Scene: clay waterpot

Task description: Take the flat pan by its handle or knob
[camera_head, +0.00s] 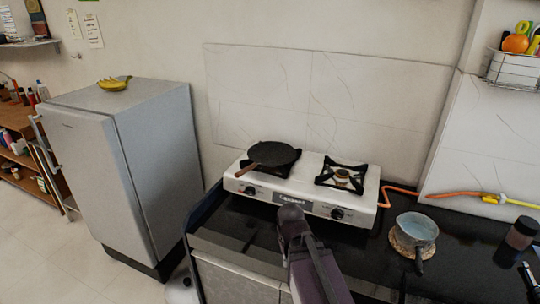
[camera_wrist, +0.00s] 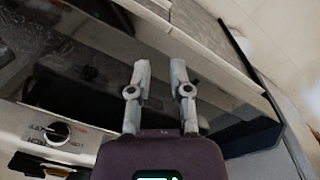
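The flat pan (camera_head: 276,152) is dark and round and sits on the left burner of the white stove (camera_head: 357,207). Its brown handle (camera_head: 246,169) points to the front left, over the stove's front edge. My gripper (camera_head: 290,211) is in front of the stove, right of the handle and apart from it. In the wrist view my gripper (camera_wrist: 160,66) is open, with two grey fingers parallel and nothing between them. I cannot make out the pan handle in the wrist view. A stove knob (camera_wrist: 56,132) shows at its lower left.
The right burner (camera_head: 342,176) is empty. A small pot (camera_head: 417,227) stands on a round mat on the dark counter (camera_head: 385,254), near an orange hose (camera_head: 402,190). A dark jar (camera_head: 521,233) is far right. A grey fridge (camera_head: 150,150) with bananas (camera_head: 114,84) stands left.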

